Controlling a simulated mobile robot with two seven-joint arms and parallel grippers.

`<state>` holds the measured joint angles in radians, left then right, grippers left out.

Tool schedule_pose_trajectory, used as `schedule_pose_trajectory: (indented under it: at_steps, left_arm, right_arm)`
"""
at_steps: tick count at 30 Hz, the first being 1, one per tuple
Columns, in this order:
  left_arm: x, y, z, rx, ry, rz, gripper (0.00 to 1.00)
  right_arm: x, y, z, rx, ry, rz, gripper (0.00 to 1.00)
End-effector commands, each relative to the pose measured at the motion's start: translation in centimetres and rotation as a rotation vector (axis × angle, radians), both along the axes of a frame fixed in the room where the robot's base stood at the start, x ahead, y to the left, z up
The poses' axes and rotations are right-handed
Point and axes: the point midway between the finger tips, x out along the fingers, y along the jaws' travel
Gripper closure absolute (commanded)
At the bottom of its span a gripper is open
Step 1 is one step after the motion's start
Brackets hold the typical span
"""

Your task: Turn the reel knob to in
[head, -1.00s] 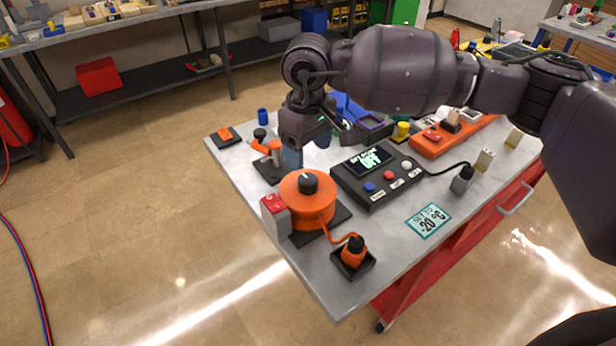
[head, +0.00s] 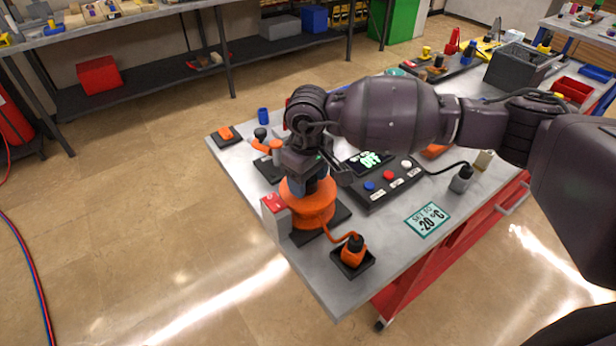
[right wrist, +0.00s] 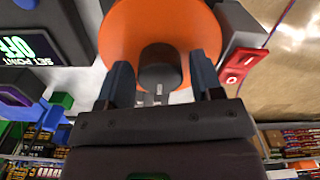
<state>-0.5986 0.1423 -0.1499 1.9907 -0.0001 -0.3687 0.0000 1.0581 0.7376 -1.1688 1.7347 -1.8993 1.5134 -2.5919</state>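The orange reel (head: 309,204) stands on a dark base near the front left of the metal bench. Its black knob (right wrist: 160,68) shows in the right wrist view, on the reel's round orange face (right wrist: 125,35). In the head view my gripper hides the knob. My right gripper (head: 311,182) is over the reel, pointing down. In the right wrist view its two blue-grey fingers (right wrist: 160,80) are apart, one on each side of the knob. I cannot tell whether they touch it. My left gripper is not in view.
A red-topped switch box (head: 275,208) stands against the reel's left side. An orange plug (head: 353,250) sits in a black tray in front. A black control box (head: 385,186) with a display and buttons is to the right, beside a "-20 °C" card (head: 427,219).

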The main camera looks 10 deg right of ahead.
Motion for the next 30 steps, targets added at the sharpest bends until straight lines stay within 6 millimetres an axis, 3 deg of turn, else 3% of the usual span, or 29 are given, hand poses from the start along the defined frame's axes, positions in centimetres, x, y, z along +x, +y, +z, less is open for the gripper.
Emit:
schedule_pose_trajectory:
  at_steps: [1,8,20,30]
  left_arm:
    - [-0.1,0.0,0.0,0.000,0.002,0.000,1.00]
    - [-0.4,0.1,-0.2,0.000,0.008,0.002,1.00]
    - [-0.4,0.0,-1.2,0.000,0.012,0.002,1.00]
    - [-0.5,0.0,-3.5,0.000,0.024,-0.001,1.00]
  right_arm:
    - [0.0,0.0,0.0,0.000,0.000,0.000,0.48]
    - [0.0,0.0,0.0,0.000,0.000,0.000,0.80]
    - [0.0,0.0,-0.1,-0.001,-0.001,-0.088,0.80]
    - [0.0,0.0,-0.4,0.000,0.002,-0.364,0.80]
